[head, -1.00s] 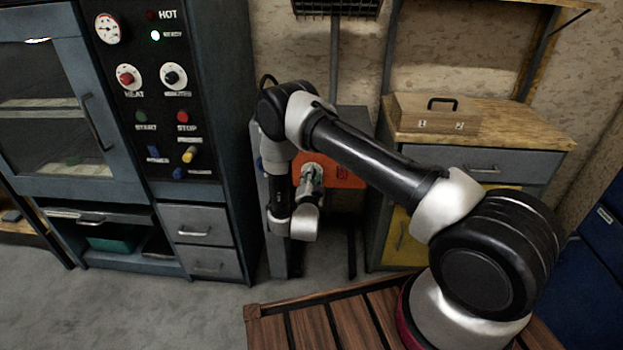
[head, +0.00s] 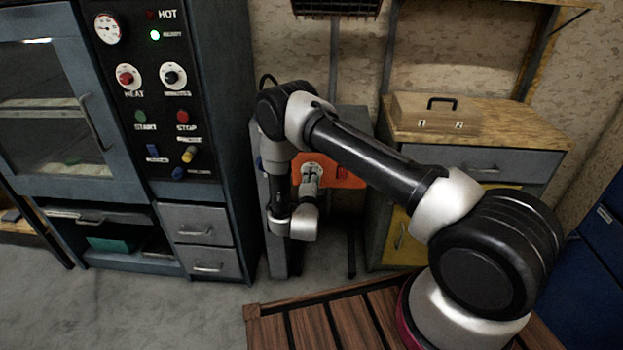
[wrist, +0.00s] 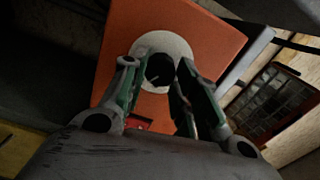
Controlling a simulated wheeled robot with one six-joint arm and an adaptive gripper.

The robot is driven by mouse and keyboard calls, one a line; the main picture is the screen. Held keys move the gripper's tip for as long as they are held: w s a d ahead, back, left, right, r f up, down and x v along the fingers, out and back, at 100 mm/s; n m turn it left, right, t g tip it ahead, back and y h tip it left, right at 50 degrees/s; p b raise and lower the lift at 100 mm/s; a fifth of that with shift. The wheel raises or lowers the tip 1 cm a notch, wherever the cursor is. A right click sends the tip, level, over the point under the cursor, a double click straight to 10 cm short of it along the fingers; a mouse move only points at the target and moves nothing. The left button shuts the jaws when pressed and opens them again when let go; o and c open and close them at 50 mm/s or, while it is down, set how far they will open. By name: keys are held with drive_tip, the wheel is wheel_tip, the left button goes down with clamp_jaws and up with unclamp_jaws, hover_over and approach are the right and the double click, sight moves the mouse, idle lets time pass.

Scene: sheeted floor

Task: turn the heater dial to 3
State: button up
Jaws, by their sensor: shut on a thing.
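The heater is an orange panel (head: 350,178) on a grey cabinet, and it fills the middle of the wrist view (wrist: 205,40). Its dial has a black knob (wrist: 159,68) on a round pale plate (wrist: 160,42). My gripper (wrist: 161,75) is at the dial, with its green-sided fingers on either side of the knob, shut on it. In the head view my gripper (head: 311,174) partly covers the dial. The dial's numbers and pointer cannot be read.
A red switch (head: 342,172) is right of the dial. An oven cabinet (head: 225,120) with HEAT and MINUTES knobs stands at left. A workbench (head: 510,125) with a wooden box (head: 436,115) is at right. Grey floor (head: 140,310) is clear at front left.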

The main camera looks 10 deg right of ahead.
drive_tip(key=shift+s+f, duration=0.1)
drive_tip(key=o, duration=1)
drive_tip(key=v, duration=1.2)
